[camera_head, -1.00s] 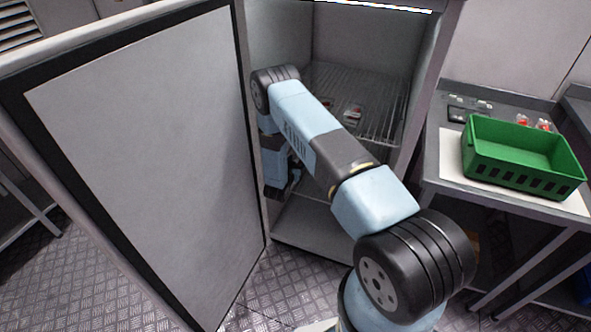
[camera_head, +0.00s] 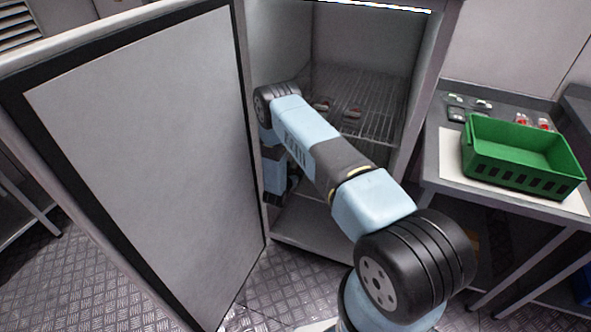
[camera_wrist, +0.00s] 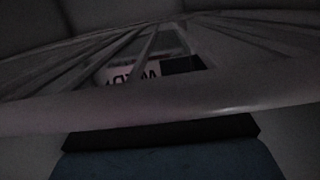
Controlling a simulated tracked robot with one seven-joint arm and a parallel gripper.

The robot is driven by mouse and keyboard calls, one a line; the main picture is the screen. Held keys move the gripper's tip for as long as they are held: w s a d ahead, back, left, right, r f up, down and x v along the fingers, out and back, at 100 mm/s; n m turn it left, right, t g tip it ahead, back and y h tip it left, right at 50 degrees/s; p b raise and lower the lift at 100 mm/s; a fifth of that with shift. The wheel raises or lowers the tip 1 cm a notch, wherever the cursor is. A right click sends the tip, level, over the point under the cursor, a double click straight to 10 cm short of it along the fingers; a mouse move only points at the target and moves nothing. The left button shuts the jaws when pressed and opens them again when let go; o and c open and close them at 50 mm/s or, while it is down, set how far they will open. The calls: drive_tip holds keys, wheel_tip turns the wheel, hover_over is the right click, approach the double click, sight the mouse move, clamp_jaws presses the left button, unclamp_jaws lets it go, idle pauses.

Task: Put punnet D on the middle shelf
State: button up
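My arm reaches into the open cabinet (camera_head: 425,60), and its end hangs beside the left wall, below a wire shelf (camera_head: 375,85). My gripper's fingers cannot be made out; the arm hides them in the head view. Two small punnets with red contents, one left (camera_head: 323,104) and one right (camera_head: 352,112), sit on the wire shelf. Their letters cannot be read, so I cannot tell which is punnet D. The dark wrist view shows a pale curved rim (camera_wrist: 160,112), wire bars and a label with reversed lettering (camera_wrist: 130,72). A black bar and blue surface fill its bottom.
The cabinet door (camera_head: 150,150) stands wide open on the left, close to my arm. On the right, a table (camera_head: 430,165) holds a green crate (camera_head: 520,178) on a white sheet. Several small packs, some with red contents (camera_head: 522,119), lie behind the crate.

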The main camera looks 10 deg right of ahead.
drive_tip(key=o, duration=0.3)
drive_tip(key=v, duration=1.2)
drive_tip(key=shift+r, duration=0.1)
